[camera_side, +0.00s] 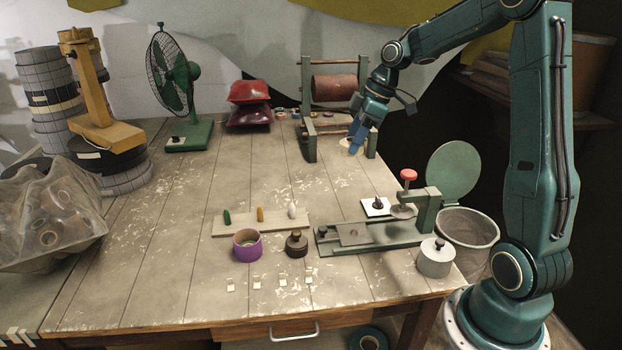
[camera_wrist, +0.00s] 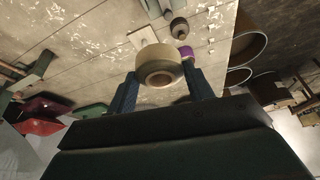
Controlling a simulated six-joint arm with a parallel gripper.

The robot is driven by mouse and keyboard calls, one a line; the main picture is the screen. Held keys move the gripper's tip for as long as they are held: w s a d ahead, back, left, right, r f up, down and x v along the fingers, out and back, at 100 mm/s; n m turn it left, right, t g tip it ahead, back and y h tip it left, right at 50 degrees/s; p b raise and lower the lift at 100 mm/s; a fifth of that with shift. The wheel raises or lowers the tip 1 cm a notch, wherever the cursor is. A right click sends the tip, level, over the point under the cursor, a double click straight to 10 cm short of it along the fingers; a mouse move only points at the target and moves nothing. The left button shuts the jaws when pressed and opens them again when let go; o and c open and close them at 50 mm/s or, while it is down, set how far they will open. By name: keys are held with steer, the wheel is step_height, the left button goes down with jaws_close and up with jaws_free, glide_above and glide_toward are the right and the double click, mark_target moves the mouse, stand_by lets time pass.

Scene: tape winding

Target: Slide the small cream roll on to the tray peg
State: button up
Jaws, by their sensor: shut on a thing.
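My gripper (camera_side: 355,138) is shut on the small cream roll (camera_wrist: 160,66), which sits between the two blue fingers in the wrist view, its bore facing the camera. In the side view the gripper hangs above the back of the bench, in front of the wooden-roller stand, and the roll is hard to make out there. A white square plate with a short dark peg (camera_side: 378,203) lies well nearer the front, beside the green press. A wooden board (camera_side: 240,228) carries a green, a yellow and a white peg. I cannot tell which of these is the tray peg.
The green press (camera_side: 375,236) with a red knob stands front right. A purple roll (camera_side: 247,245), a dark weight (camera_side: 296,244) and a grey weight (camera_side: 435,258) stand near the front. The roller stand (camera_side: 308,125) is close by the gripper. The middle of the bench is clear.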

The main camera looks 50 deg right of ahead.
steer(key=shift+s, duration=0.95)
steer(key=shift+s+f, duration=0.15)
steer(key=shift+f, duration=2.85)
steer(key=shift+s+f, duration=0.15)
steer(key=shift+f, duration=2.9)
steer(key=shift+s+f, duration=0.15)
steer(key=shift+f, duration=2.85)
steer(key=shift+f, duration=0.2)
steer(key=shift+f, duration=1.65)
steer(key=shift+r, duration=2.55)
steer(key=shift+f, duration=3.45)
